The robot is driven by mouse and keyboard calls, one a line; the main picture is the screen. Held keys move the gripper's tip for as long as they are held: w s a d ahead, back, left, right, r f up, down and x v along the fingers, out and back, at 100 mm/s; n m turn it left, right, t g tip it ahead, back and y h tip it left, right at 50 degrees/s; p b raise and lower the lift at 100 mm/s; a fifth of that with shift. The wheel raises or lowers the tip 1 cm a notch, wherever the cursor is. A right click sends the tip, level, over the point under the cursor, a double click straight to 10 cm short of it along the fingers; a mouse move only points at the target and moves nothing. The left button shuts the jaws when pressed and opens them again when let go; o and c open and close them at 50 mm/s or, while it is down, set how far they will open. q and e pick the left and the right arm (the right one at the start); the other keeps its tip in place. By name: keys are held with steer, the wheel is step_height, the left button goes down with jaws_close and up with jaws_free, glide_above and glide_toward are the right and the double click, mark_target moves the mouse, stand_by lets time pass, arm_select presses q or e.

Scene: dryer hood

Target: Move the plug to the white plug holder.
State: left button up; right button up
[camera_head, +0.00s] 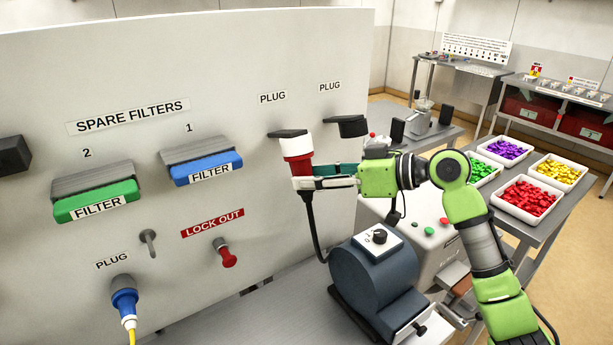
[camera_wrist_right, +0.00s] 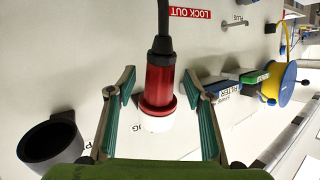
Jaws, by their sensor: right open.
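My right gripper (camera_head: 297,183) is open around the red plug. The right wrist view shows the plug (camera_wrist_right: 160,85) between the two green-padded fingers (camera_wrist_right: 160,112), with gaps on both sides. A second black holder (camera_head: 350,126) to its right looks empty; it also shows in the wrist view (camera_wrist_right: 50,142). My left gripper is out of view.
A blue plug (camera_head: 124,298) with a yellow cable sits low on the panel (camera_head: 240,60). Green (camera_head: 95,202) and blue (camera_head: 205,168) filters and a red lock-out knob (camera_head: 226,256) stick out left. A dark machine (camera_head: 370,285) stands below my right arm; trays lie right.

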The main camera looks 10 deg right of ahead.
steer(key=v, duration=1)
steer(key=shift+r, duration=0.1)
